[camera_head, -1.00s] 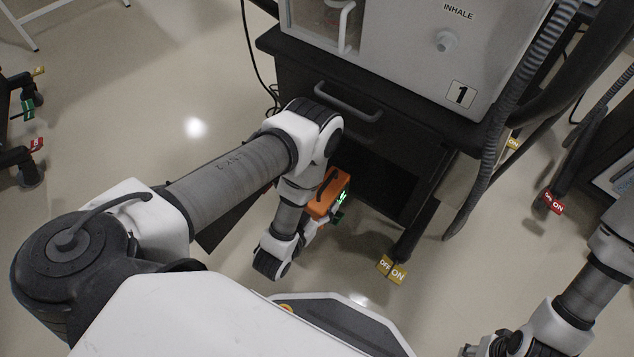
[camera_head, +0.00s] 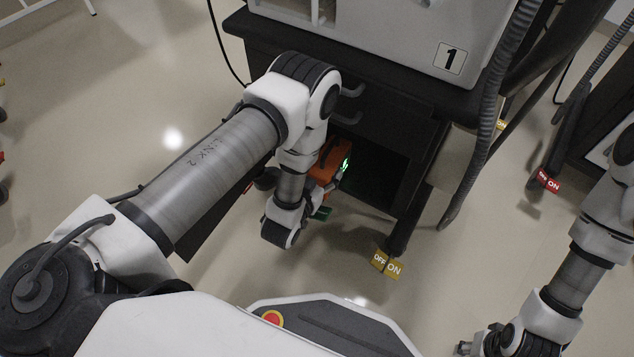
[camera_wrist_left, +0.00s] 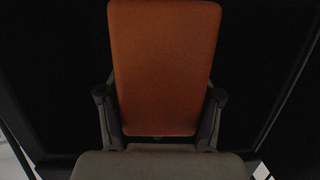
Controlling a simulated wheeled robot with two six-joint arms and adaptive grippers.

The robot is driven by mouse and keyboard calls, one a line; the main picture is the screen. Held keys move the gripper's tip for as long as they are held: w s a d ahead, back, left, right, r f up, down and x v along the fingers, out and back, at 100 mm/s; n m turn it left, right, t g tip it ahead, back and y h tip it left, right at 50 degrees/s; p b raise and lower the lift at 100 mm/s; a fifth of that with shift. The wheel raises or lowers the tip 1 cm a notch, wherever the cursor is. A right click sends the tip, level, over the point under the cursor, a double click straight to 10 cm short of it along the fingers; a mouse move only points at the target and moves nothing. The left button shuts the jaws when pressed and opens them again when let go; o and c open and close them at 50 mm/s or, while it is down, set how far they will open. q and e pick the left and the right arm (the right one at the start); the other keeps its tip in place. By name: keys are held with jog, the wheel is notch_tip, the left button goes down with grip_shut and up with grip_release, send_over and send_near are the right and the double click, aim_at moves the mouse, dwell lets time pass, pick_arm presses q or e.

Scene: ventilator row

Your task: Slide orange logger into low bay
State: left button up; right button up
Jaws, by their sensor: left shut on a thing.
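The orange logger (camera_head: 328,160) is in my left gripper (camera_wrist_left: 160,94), at the mouth of the low bay (camera_head: 385,180), a dark opening under the drawers of the cart marked 1. A green light shows on the logger's right side. In the left wrist view the orange logger (camera_wrist_left: 163,60) stands out ahead between the two fingers, with dark bay walls around it. How deep it sits in the bay is hard to tell in the shadow. My left forearm covers part of the cart's front. My right gripper (camera_head: 478,346) is low at the right, its fingers too small to read.
The cart's drawer handles (camera_head: 352,90) jut out above the bay beside my left wrist. A grey hose (camera_head: 484,110) hangs at the cart's right side.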

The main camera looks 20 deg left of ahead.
aim_at(344, 145)
pick_arm(q)
jog(key=b+x, duration=0.1)
jog(key=x, duration=0.2)
jog(key=r+b+x, duration=0.1)
jog(key=b+x, duration=0.1)
jog(key=x, duration=0.1)
jog(key=b+x, duration=0.2)
jog(key=x, duration=0.1)
jog(key=shift+w+d+r, duration=0.25)
jog(key=shift+w+d, duration=0.15)
jog(key=shift+w, duration=0.45)
jog(key=shift+w+d+f+b, duration=0.1)
jog(key=shift+w+f+b, duration=0.2)
jog(key=shift+w+f, duration=0.1)
jog(key=shift+f, duration=0.1)
jog(key=o, duration=1.2)
jog(key=shift+s+f, duration=0.1)
jog(key=v, duration=1.2)
